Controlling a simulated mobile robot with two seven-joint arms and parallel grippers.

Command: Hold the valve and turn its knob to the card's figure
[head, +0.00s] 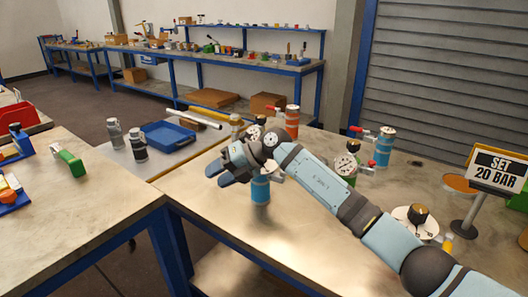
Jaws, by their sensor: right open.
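The card (499,169) reads "SET 20 BAR" and stands on a post at the right. A black knob (418,214) sits on a round white dial at the right of the table. What lies below the dial is partly hidden by my right arm; a brass-coloured piece (447,243) shows beside it. My right gripper (222,173) is open at the table's left side, far left of the knob. Its fingers point left, beside and above a blue vessel (260,190), and appear empty. My left gripper is not in view.
An orange vessel (292,124), another blue vessel (384,150) with a red-handled valve, and a green vessel with a gauge (345,165) stand behind my right arm. A blue tray (167,135) lies further left. The table's front left is clear.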

